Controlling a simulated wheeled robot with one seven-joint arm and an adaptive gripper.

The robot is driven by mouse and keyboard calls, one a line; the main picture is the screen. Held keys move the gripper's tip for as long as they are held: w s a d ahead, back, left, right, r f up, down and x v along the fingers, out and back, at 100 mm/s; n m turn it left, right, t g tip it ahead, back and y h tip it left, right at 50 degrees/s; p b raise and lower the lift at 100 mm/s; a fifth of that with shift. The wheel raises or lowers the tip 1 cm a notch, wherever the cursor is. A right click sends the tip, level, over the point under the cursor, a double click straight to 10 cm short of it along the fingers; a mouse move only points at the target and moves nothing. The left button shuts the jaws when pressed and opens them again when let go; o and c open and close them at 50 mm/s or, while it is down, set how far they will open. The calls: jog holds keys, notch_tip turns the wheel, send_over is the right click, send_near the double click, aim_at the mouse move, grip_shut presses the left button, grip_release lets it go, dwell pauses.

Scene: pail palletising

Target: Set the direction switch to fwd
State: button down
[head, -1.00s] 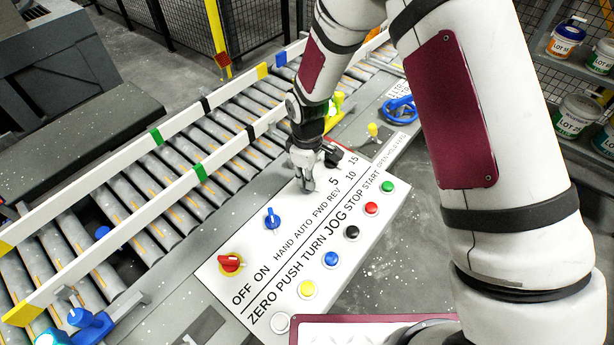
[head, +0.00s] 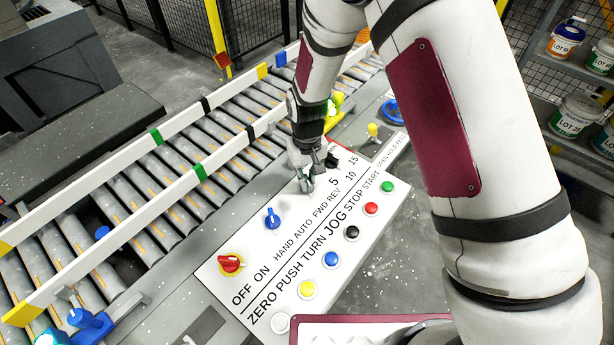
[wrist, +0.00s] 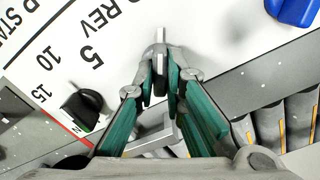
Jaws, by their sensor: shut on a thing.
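The direction switch stands by the FWD REV label on the white control panel (head: 215,268). In the head view my gripper (head: 306,186) is over it and hides most of it. In the wrist view a small grey lever (wrist: 160,35) shows at the fingertips, and I take it to be the switch handle. My gripper (wrist: 160,75) is shut on it, with a green-padded finger on either side. The wrist view shows the REV lettering left of the fingers. I cannot tell which way the handle points.
A blue HAND/AUTO knob (head: 272,218) and a red OFF/ON knob (head: 230,263) sit along the panel. A black dial (wrist: 82,104) is close to the fingers. Coloured push buttons line the panel's near side. A roller conveyor (head: 130,205) runs behind it.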

jog(key=shift+m, duration=0.5)
jog(key=c, duration=1.7)
grip_release()
jog(key=shift+o, duration=0.2)
notch_tip(320, 180, up, 12)
